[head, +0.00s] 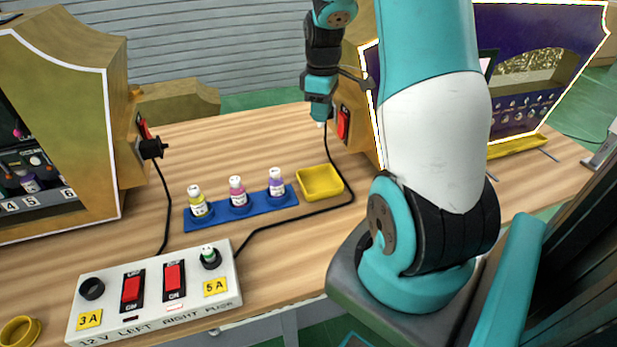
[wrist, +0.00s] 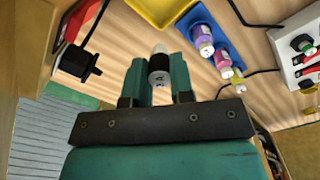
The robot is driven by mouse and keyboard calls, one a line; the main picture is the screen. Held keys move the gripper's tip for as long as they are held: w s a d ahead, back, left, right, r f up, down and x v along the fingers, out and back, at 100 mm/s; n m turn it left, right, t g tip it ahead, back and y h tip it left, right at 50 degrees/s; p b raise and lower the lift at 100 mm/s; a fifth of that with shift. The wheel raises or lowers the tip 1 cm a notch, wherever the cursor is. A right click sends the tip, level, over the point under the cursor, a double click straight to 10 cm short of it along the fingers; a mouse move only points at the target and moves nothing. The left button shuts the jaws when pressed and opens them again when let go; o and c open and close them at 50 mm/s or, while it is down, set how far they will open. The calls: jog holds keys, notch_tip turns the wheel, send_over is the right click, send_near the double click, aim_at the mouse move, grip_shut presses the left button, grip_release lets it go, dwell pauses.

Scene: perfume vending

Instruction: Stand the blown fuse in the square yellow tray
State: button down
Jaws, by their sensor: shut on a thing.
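My gripper (head: 319,108) is in the air at the back of the table, beside the right machine and beyond the square yellow tray (head: 320,183). In the wrist view its teal fingers (wrist: 160,75) are shut on the blown fuse (wrist: 158,78), a small cylinder with a black band and a pale end. The fuse's marking is too small to read. The square tray looks empty; it also shows at the top of the wrist view (wrist: 160,14), apart from the fuse.
A blue rack (head: 240,213) with three bottles stands just left of the tray. The white fuse box (head: 155,290) has an empty left socket (head: 92,289) and a green-topped fuse (head: 209,255) at right. A round yellow dish (head: 20,331) is front left. A black cable skirts the tray.

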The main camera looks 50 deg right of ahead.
notch_tip(320, 180, down, 19)
jog(key=shift+f, duration=0.2)
jog(key=shift+f, duration=0.1)
jog(key=c, duration=1)
grip_release()
jog(key=shift+c, duration=0.2)
jog(key=shift+o, duration=0.3)
